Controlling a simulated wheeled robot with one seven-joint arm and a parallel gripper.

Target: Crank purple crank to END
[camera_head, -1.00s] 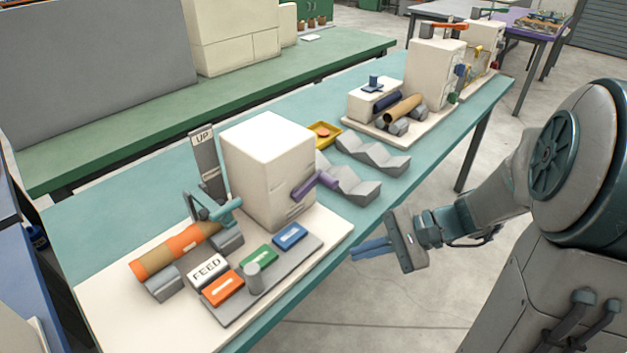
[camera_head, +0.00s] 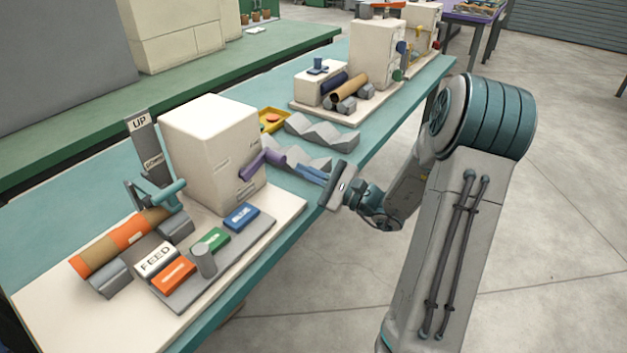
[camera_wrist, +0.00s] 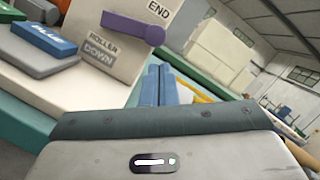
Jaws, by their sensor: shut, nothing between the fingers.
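The purple crank (camera_head: 260,163) sticks out from the right face of the white winder box (camera_head: 208,150). In the wrist view the purple crank (camera_wrist: 132,28) lies across the box face, with its knob end to the right, just below the word END (camera_wrist: 158,10). ROLLER DOWN is lettered on the face below the crank. My gripper (camera_head: 302,172) has its blue fingers pointing left toward the crank, just to its right.
Grey wavy cradles (camera_head: 318,133) and a yellow tray (camera_head: 272,120) stand behind the fingers. Blue (camera_head: 241,216), green (camera_head: 210,241) and orange (camera_head: 173,275) blocks and a grey post (camera_head: 205,259) stand in front of the box. Floor is open at right.

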